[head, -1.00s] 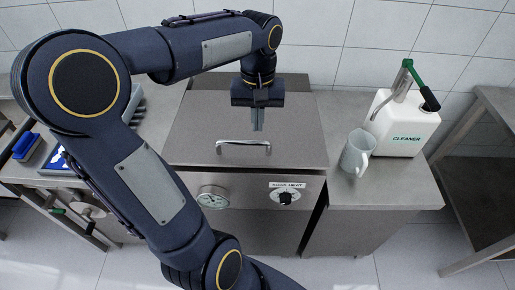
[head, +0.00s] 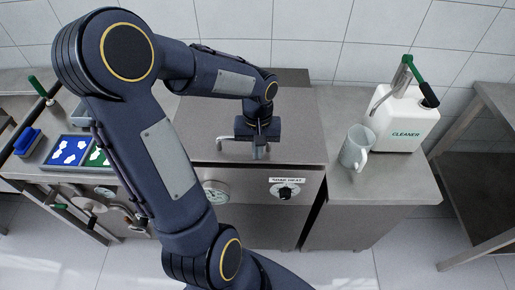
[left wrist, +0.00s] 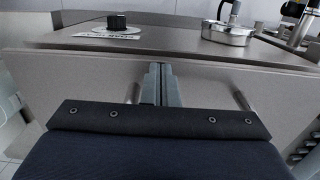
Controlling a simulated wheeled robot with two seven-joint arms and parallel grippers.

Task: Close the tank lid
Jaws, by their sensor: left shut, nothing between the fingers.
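The tank lid (head: 293,110) is a flat grey metal plate lying level over the tank (head: 303,212) in the head view. Its bar handle (head: 222,142) is near the front edge, mostly hidden by my left gripper. My left gripper (head: 258,152) is shut and empty, pointing down at the handle. In the left wrist view, the shut fingertips (left wrist: 160,70) lie between the two handle ends, over the lid (left wrist: 70,75). The gripper body hides the handle's middle, so contact is unclear. My right gripper is out of view.
The tank front carries a dial gauge (head: 215,194) and a black knob (head: 285,191). A grey mug (head: 354,150) and a white cleaner bottle (head: 400,120) stand on the right counter.

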